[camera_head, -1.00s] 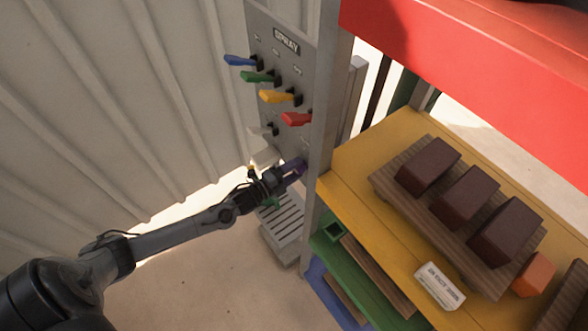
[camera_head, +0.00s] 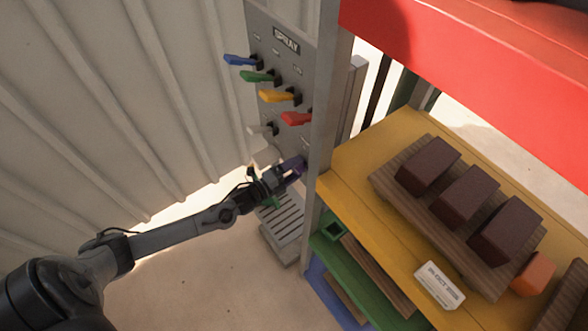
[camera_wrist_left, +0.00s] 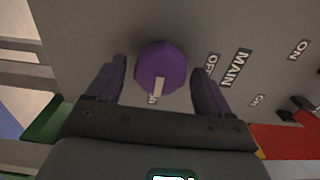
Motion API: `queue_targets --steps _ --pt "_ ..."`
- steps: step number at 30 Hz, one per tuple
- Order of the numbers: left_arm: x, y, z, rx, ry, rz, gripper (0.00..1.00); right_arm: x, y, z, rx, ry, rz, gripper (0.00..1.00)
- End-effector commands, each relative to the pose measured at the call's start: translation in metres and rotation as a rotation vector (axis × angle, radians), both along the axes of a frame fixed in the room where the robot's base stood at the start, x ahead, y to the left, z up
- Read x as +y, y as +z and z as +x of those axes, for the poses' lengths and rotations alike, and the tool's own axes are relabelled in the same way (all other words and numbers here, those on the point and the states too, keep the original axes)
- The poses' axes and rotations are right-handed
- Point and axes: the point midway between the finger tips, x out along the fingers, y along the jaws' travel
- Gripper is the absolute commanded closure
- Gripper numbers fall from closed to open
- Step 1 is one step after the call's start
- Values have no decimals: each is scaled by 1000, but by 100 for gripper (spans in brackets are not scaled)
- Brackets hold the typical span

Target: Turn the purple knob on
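The purple knob (camera_wrist_left: 163,66) is on the grey control panel, with a pale marker pointing toward the bottom of the left wrist view. Labels MAIN and OFF are beside it on the right. My left gripper (camera_wrist_left: 160,82) is open, with one dark finger on each side of the knob and a visible gap to each. In the head view my left gripper (camera_head: 286,173) is at the lower part of the panel and mostly covers the knob (camera_head: 300,165). My right gripper is not in view.
Blue, green, yellow, red and white levers stick out of the SPRAY panel (camera_head: 287,41) above my left gripper. A yellow shelf (camera_head: 345,160) with dark blocks on a wooden board stands at the right. A slatted grey tray (camera_head: 285,225) is below.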

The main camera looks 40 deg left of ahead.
Motion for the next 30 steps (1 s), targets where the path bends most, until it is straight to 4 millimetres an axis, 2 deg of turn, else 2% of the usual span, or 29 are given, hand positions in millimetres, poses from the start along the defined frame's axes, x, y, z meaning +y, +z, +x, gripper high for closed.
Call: queue_targets --steps 11,24,30 --pt "2 -1 -8 2 0 0 19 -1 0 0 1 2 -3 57" --pt "18 -1 -73 4 0 0 19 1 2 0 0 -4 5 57" --pt "24 -1 -96 2 0 0 19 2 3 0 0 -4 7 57"
